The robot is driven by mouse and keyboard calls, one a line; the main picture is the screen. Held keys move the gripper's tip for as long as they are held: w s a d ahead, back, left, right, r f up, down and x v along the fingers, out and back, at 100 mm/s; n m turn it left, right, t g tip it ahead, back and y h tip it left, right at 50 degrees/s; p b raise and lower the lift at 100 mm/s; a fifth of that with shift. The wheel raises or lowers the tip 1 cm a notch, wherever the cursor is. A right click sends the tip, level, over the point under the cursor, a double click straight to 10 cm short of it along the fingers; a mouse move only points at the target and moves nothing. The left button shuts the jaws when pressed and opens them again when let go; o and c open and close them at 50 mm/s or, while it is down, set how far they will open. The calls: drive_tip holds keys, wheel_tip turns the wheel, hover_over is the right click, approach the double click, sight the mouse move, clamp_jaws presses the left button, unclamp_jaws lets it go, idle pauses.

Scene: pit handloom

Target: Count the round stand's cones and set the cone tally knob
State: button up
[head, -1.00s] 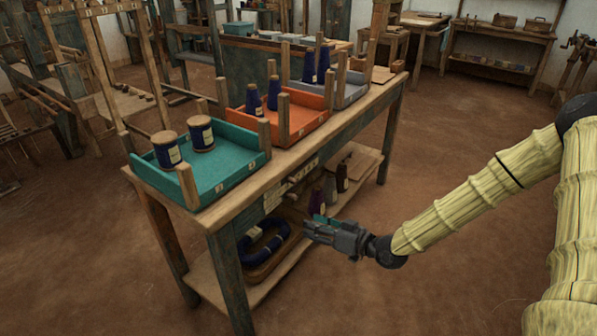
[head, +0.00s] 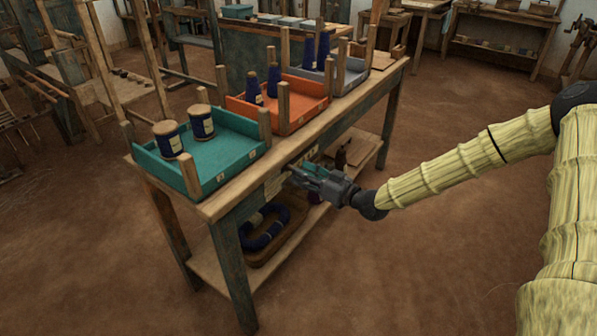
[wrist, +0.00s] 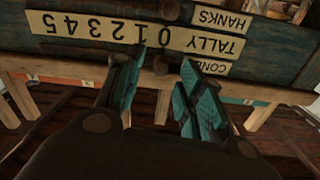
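In the wrist view, which is upside down, a tally plate (wrist: 100,27) with a row of digits and labels reading HANKS, TALLY and CONES (wrist: 207,67) is on the bench's front board. A small dark knob (wrist: 160,65) beside the CONES label lies between my fingertips, with a gap visible on both sides. Which digit it stands at is unclear. My gripper (head: 303,172) is open at the board. Dark blue cones stand in pairs in the orange tray (head: 305,117) and the grey tray (head: 352,82). I cannot make out a round stand clearly; dark shapes (head: 341,160) on the lower shelf are partly hidden.
Another dark knob (wrist: 170,10) is near the HANKS label. A teal tray (head: 229,177) holds two spools on the bench top. A basket (head: 283,244) with a blue hank is on the lower shelf. The floor right of the bench is open.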

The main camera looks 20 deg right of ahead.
drive_tip(key=x, duration=0.2)
drive_tip(key=shift+w+a, duration=0.25)
drive_tip(key=shift+w, duration=0.05)
clamp_jaws()
